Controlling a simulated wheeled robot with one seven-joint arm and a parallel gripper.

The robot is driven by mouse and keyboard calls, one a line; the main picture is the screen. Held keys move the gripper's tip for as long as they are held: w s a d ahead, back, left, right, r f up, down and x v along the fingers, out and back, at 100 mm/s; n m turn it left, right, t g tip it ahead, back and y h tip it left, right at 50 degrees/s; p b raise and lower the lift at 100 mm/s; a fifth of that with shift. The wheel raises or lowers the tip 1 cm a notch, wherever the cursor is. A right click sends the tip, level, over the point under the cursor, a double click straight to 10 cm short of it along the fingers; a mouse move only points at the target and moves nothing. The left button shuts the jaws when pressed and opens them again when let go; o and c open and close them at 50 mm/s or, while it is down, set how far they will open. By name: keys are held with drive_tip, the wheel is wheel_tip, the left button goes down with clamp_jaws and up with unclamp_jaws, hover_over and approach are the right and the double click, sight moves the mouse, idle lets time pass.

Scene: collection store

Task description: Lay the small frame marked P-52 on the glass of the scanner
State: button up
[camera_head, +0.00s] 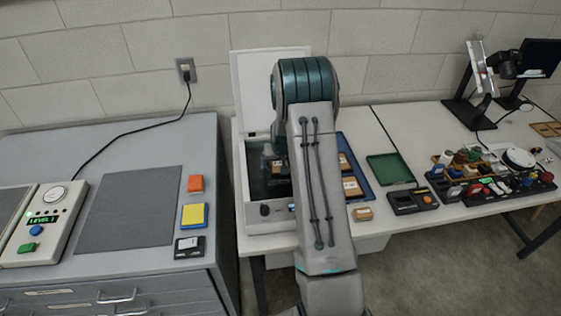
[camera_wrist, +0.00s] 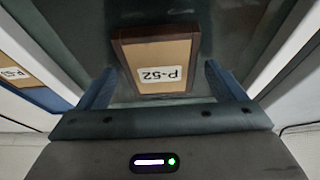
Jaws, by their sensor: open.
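The small frame marked P-52 (camera_wrist: 157,62) has a dark brown border and a tan face with a white label. In the wrist view it is over the dark scanner glass (camera_wrist: 215,45) and seems to lie flat on it. My gripper (camera_wrist: 162,78) is open, one finger on each side of the frame, with gaps between. In the head view the scanner (camera_head: 254,213) stands at the left end of the white table, its white lid (camera_head: 255,75) raised. My gripper (camera_head: 277,165) is low over its glass; my arm hides much of the scanner's right side.
Right of the scanner, a blue tray (camera_head: 367,184) holds other small frames. Another small frame (camera_head: 362,213) lies on the table before it. A green tray (camera_head: 390,168), a dark device (camera_head: 412,200) and crowded organisers (camera_head: 490,185) stand further right. A grey cabinet (camera_head: 60,165) stands left.

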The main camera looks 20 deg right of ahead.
drive_tip(key=b+v, duration=0.1)
drive_tip(key=v, duration=1.2)
drive_tip(key=s+a+r+n+y, duration=0.1)
drive_tip(key=s+a+r+n, duration=0.1)
drive_tip(key=s+a+r, duration=0.9)
drive_tip(key=s+a, duration=0.3)
drive_tip(key=s, duration=0.6)
drive_tip(key=s+a+r+n+g, duration=0.1)
drive_tip(key=s+a, duration=0.2)
drive_tip(key=s, duration=0.6)
drive_tip(key=shift+s, duration=0.4)
drive_tip(key=shift+d, duration=0.1)
